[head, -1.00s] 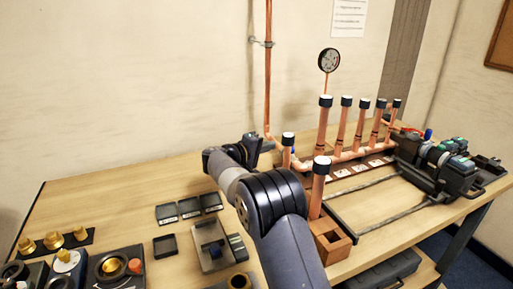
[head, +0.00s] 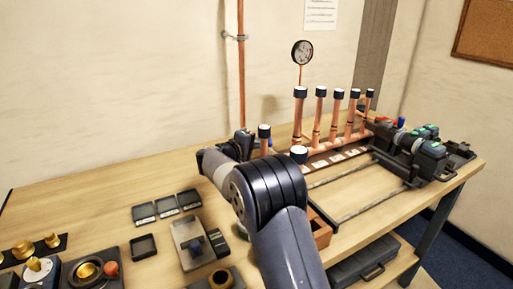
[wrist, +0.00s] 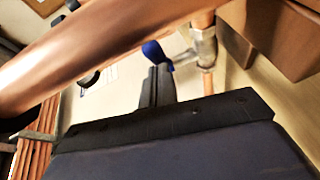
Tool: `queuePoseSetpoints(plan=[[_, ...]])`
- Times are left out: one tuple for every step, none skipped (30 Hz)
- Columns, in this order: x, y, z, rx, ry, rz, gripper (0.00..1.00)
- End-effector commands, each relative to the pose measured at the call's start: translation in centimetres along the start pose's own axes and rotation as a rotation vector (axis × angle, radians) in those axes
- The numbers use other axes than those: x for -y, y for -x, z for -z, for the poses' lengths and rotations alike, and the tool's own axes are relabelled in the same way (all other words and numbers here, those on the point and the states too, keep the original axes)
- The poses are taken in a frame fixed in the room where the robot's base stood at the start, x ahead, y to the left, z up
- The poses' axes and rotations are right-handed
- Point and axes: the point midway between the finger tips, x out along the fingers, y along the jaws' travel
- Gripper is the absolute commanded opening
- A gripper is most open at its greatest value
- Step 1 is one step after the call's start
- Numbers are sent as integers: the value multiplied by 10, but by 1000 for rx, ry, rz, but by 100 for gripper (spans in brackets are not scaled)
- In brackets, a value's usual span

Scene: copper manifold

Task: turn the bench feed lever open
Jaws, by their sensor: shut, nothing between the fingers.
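The feed lever has a blue handle (wrist: 153,52) in the wrist view, joined to a metal valve body (wrist: 204,48) on a copper pipe. My gripper (wrist: 158,70) is shut and empty, its fingertips right at the lower end of the blue handle. I cannot tell whether they touch it. In the head view my gripper (head: 244,138) is beyond my arm, near the foot of the vertical copper feed pipe (head: 240,80). My arm hides most of the valve area there.
The copper manifold (head: 335,145) with several capped risers stands to the right of my gripper. A gauge (head: 302,52) rises behind it. A wooden box (head: 320,230) is beside my arm. Small dark trays (head: 167,207) lie on the left bench, whose back left is clear.

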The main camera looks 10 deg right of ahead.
Motion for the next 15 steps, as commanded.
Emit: queuePoseSetpoints(plan=[[6,-2,-5,-17,1,1,0],[6,-2,-6,-28,3,3,0],[5,-3,-8,-39,5,4,0],[5,-3,-9,-45,7,5,0],[5,-3,-10,-49,7,6,0],[4,-4,-11,-51,7,6,0],[3,-4,-12,-51,7,6,0],[3,-5,-13,-50,7,6,0],[2,-5,-14,-50,8,7,0],[1,-5,-14,-50,8,7,0],[0,-5,-14,-49,9,7,0],[0,-5,-15,-49,9,7,0],[-1,-5,-15,-49,9,7,0],[-1,-5,-15,-49,9,7,0],[-2,-5,-15,-49,9,7,0]])
